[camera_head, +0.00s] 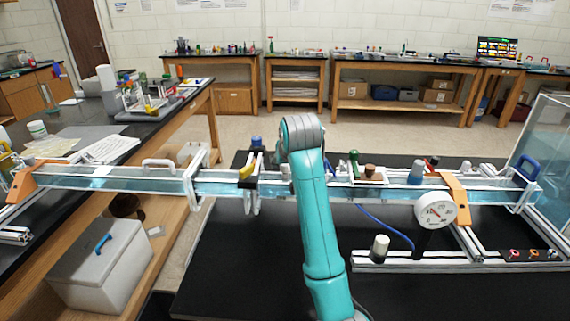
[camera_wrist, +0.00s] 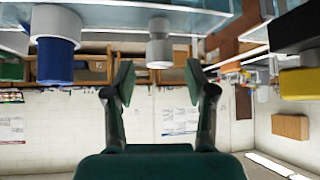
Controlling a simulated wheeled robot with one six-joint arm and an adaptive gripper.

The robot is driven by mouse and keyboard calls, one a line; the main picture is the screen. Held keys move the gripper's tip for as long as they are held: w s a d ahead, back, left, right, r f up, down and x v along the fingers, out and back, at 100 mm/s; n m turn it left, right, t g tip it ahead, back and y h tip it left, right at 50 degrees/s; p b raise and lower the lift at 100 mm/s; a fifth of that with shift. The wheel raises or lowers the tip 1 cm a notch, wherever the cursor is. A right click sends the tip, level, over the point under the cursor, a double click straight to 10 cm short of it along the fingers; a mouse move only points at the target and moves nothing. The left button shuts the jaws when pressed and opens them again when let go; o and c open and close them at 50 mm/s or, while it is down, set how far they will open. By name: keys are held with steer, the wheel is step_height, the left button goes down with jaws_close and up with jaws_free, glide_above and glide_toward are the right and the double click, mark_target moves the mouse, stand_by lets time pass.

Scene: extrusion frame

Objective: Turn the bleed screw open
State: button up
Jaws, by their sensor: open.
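My gripper (camera_wrist: 159,82) is open and empty in the wrist view, its two fingers well apart. That view appears upside down. A grey stepped knob (camera_wrist: 158,47) shows beyond the fingertips, between them in the picture and apart from them. I cannot tell for sure which part is the bleed screw. In the head view, my teal arm rises in front of the clear channel (camera_head: 110,180) and hides my gripper and part of the channel. Small fittings on the channel include a green knob (camera_head: 354,157), a brown knob (camera_head: 370,170) and a grey-blue knob (camera_head: 416,172).
A yellow handle (camera_head: 246,170) and a blue cap (camera_head: 256,142) stand left of my arm. A white dial gauge (camera_head: 435,210) and an orange bracket (camera_head: 457,197) are at the right. A blue-and-white fitting (camera_wrist: 55,45) shows left in the wrist view. The black bench front (camera_head: 440,295) is clear.

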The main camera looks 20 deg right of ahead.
steer(key=shift+x, duration=1.45)
jaws_close()
steer(key=n+y, duration=0.2)
steer(key=shift+d+n, duration=0.15)
steer(key=shift+n, duration=0.25)
steer(key=n+g+y, duration=0.1)
steer(key=n+y, duration=0.1)
steer(key=n, duration=0.1)
steer(key=shift+n+y, duration=0.3)
steer(key=shift+y, duration=0.1)
steer(key=n+g+y, duration=0.1)
steer(key=n, duration=0.2)
steer(key=n+g+y, duration=0.2)
steer(key=n, duration=0.1)
steer(key=shift+y, duration=0.3)
steer(key=shift+f+n, duration=0.1)
steer(key=shift+n, duration=0.2)
